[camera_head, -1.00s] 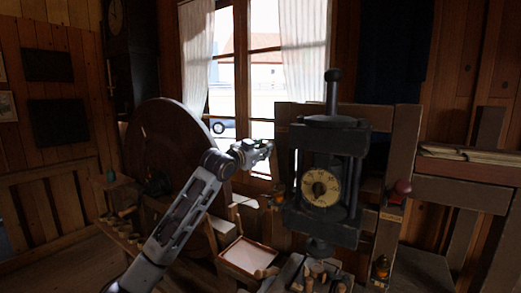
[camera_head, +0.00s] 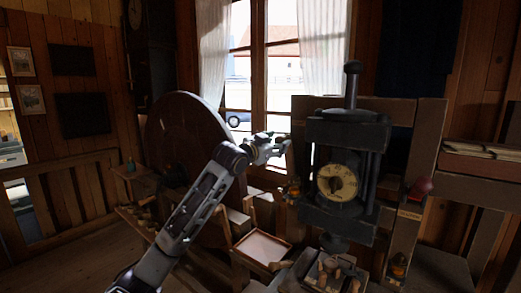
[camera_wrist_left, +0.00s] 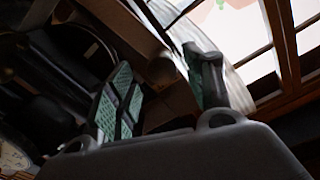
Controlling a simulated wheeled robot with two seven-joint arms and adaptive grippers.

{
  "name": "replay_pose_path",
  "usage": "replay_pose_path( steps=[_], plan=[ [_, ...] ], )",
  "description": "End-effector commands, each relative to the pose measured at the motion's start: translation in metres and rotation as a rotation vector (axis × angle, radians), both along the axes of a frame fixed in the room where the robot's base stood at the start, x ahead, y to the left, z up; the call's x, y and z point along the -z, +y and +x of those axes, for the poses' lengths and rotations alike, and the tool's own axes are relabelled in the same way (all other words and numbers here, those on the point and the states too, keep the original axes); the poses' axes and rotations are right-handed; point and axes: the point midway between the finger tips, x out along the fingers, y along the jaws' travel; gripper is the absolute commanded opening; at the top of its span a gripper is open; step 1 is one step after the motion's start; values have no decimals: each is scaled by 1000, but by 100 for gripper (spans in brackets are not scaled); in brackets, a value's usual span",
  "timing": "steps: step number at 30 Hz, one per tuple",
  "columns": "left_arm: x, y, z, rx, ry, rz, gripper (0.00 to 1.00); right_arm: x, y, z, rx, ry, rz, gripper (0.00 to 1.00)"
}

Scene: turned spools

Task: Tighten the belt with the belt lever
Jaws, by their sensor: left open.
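A dark machine head (camera_head: 345,135) with a round yellow dial (camera_head: 337,183) stands on a wooden frame right of centre. A lever with a dark red knob (camera_head: 419,187) sticks out at its right; I cannot tell whether this is the belt lever. A large dark wheel (camera_head: 180,140) stands left of the machine; no belt shows clearly. My left gripper (camera_head: 285,144) is in the air between the wheel and the machine head, in front of the window. In the left wrist view its two green-padded fingers (camera_wrist_left: 165,90) are apart with nothing held between them. My right gripper is out of view.
A shallow tray (camera_head: 262,248) and a box of turned pieces (camera_head: 335,272) lie below the machine. A small amber bottle (camera_head: 398,266) stands at the lower right. A shelf (camera_head: 470,162) is at the right. The floor at the lower left is clear.

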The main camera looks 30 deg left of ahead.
Motion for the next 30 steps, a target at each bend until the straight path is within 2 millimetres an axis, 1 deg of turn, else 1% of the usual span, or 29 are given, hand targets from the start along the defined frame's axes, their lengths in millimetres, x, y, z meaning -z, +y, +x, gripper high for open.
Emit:
replay_pose_path(
  steps=[3,12,30],
  plan=[
    [0,0,-12,0,-1,2,52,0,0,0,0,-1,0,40],
    [0,2,-41,1,0,2,52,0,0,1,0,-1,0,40],
    [0,6,-91,1,-1,0,52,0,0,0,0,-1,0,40]
  ],
)
